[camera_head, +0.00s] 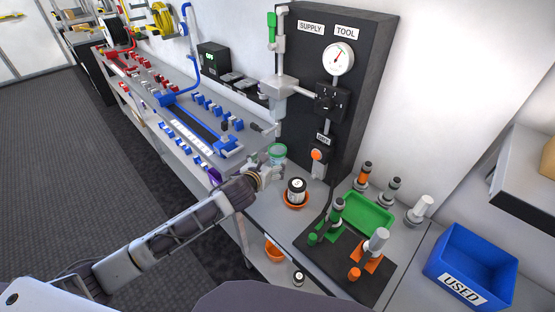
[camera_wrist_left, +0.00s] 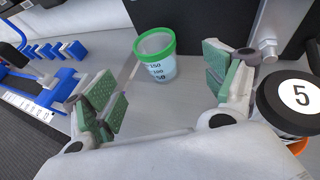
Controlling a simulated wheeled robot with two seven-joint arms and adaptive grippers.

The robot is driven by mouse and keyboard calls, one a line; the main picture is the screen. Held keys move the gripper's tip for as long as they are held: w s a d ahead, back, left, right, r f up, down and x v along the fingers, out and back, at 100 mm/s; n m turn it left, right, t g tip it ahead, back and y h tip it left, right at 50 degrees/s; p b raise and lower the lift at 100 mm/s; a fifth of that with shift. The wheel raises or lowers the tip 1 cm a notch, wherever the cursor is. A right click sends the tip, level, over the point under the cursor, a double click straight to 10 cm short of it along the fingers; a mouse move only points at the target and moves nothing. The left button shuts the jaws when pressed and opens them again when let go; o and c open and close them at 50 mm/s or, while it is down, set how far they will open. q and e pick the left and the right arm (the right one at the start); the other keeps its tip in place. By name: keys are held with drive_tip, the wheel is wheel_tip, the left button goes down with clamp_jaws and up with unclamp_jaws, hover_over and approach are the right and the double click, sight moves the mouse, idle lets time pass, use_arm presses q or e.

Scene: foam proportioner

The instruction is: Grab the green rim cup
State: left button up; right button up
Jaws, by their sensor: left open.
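The green rim cup (camera_wrist_left: 157,62) is a clear measuring cup with a green rim and printed numbers such as 150, 100 and 50. It stands upright on the grey bench top. In the head view the cup (camera_head: 278,151) is just beyond my left gripper (camera_head: 262,168). In the left wrist view my left gripper (camera_wrist_left: 165,95) is open, with its green-padded fingers apart on either side. The cup lies ahead between the fingers' lines, nearer the far end, and no finger visibly touches it. My right gripper is not in view.
A black-lidded jar marked 5 (camera_wrist_left: 300,95) sits in an orange dish (camera_head: 296,201) close right of the gripper. The dark supply panel (camera_head: 345,75) rises behind the cup. A green tray (camera_head: 369,213) and a blue USED bin (camera_head: 470,267) stand farther right.

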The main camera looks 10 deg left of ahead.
sight(274, 156)
use_arm(q)
drive_tip(key=shift+x, duration=3.5)
drive_tip(key=shift+w, duration=0.1)
drive_tip(key=shift+x, duration=2.45)
drive_tip(key=shift+a, duration=0.25)
drive_tip(key=c, duration=1.1)
drive_tip(key=shift+r, duration=0.1)
drive_tip(key=shift+w+r, duration=0.1)
drive_tip(key=shift+r, duration=1.5)
drive_tip(key=s+a, duration=0.1)
drive_tip(key=s, duration=1.1)
drive_tip(key=s+a+b, duration=0.1)
drive_tip(key=s, duration=0.5)
drive_tip(key=shift+a, duration=0.3)
